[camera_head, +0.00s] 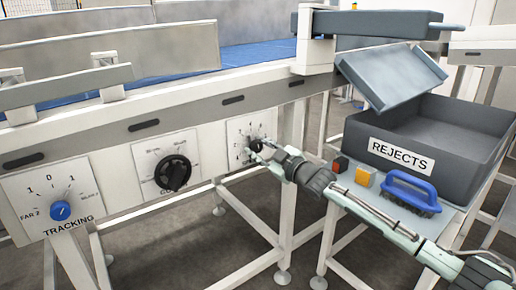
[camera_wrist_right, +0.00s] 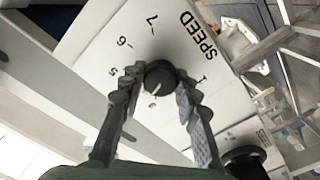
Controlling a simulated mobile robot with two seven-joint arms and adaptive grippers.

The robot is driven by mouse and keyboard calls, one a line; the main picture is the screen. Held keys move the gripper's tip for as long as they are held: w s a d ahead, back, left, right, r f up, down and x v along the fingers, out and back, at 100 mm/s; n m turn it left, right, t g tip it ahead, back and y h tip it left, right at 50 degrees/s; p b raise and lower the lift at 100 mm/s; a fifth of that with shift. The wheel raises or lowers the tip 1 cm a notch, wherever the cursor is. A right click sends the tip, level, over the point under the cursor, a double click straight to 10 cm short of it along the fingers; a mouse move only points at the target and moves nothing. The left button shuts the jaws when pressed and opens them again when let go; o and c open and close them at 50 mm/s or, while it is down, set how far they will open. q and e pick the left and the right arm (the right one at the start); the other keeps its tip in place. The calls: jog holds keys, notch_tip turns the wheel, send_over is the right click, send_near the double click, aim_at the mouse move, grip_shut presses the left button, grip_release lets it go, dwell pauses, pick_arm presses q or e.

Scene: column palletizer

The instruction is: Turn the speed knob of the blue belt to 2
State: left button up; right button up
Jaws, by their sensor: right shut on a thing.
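The speed knob (camera_head: 254,145) is a small dark knob on a white panel (camera_head: 236,128) on the conveyor's side, below the blue belt (camera_head: 258,52). My right gripper (camera_head: 261,148) reaches it from the right and hides part of it. In the right wrist view the fingers of my right gripper (camera_wrist_right: 160,87) are closed on either side of the speed knob (camera_wrist_right: 159,76). SPEED and the numbers 1, 5, 6 and 7 are legible there. A white mark shows on the knob's lower side; the number it points at cannot be told. My left gripper is out of view.
A black knob (camera_head: 174,173) and a blue TRACKING knob (camera_head: 60,210) sit on panels to the left. A grey REJECTS bin (camera_head: 452,118), a blue-handled brush (camera_head: 411,191), and yellow (camera_head: 364,176) and red (camera_head: 340,164) buttons are close to my right arm.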

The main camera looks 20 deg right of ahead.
jog(key=o, duration=1.2)
jog(key=v, duration=1.2)
